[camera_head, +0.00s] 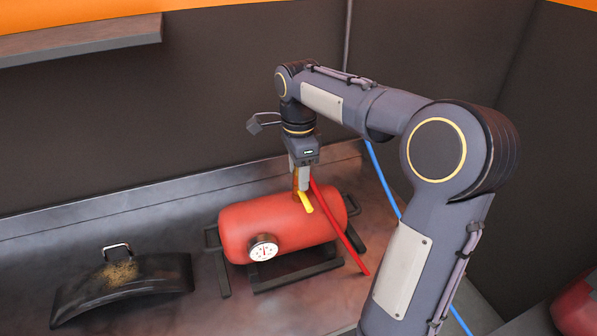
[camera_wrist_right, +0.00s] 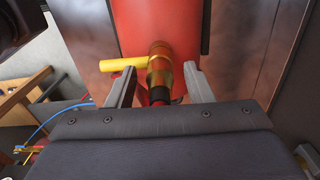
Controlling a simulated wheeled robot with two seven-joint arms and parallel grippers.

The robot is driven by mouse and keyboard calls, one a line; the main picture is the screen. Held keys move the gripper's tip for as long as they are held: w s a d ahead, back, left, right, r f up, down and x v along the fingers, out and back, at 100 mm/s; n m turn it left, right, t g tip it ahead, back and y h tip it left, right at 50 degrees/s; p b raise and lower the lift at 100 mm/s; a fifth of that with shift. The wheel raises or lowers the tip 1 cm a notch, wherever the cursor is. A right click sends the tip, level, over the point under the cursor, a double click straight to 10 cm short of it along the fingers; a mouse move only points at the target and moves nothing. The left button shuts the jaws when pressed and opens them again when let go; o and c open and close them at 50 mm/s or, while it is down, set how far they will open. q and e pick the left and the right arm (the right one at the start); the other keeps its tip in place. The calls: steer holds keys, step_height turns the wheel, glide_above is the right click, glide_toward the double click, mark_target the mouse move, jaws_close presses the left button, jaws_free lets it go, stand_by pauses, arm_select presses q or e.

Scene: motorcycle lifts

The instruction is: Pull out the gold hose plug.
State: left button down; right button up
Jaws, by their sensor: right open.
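The gold hose plug (camera_wrist_right: 160,72) sits on the red tank (camera_wrist_right: 157,25), with a yellow lever (camera_wrist_right: 121,64) sticking out to its left. A red and black hose end (camera_wrist_right: 158,96) shows just below the plug. My right gripper (camera_wrist_right: 160,80) is open, with one finger on each side of the plug. I cannot tell whether either finger touches it. In the head view, my right gripper (camera_head: 302,180) points down at the top of the red tank (camera_head: 284,225), and mostly hides the plug. The yellow lever (camera_head: 305,202) shows beside it. My left gripper is not in view.
A red hose (camera_head: 345,237) slants down the tank's right side. A round gauge (camera_head: 263,248) is on the tank's front. A black curved part with a handle (camera_head: 122,283) lies to the left on the metal bench (camera_head: 200,235). A blue hose (camera_head: 382,178) hangs behind my right arm.

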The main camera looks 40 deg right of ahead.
stand_by(0.3)
jaws_close()
stand_by(0.4)
steer(key=shift+r, duration=0.1)
steer(key=shift+r+p, duration=2.95)
steer(key=shift+p, duration=0.2)
